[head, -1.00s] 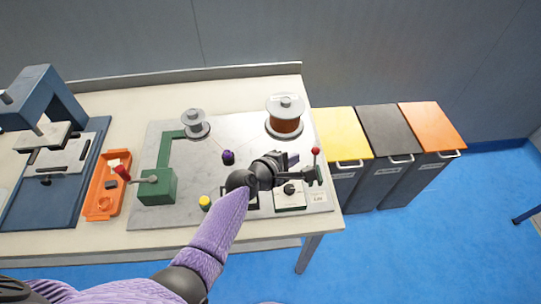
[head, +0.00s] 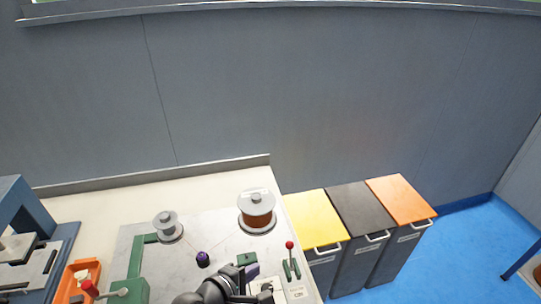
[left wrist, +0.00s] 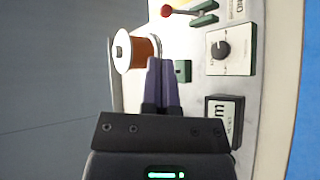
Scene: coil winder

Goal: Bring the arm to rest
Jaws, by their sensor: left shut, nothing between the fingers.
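My left gripper (head: 252,271) is shut and empty, with its purple fingers together. It is low in the head view, over the winder's plate (head: 205,262), left of the red-knobbed lever (head: 290,262). In the left wrist view its fingers (left wrist: 162,62) point toward the copper wire spool (left wrist: 143,52), beside a small green block (left wrist: 182,71). I see no contact with either, though the height above the plate is hard to judge. The spool (head: 257,212) stands upright in the head view. My right gripper is not in view.
An orange tray (head: 68,289) is at left. A dial box (left wrist: 230,50) lies right of the fingers. Yellow (head: 316,218), dark and orange bins stand right of the table.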

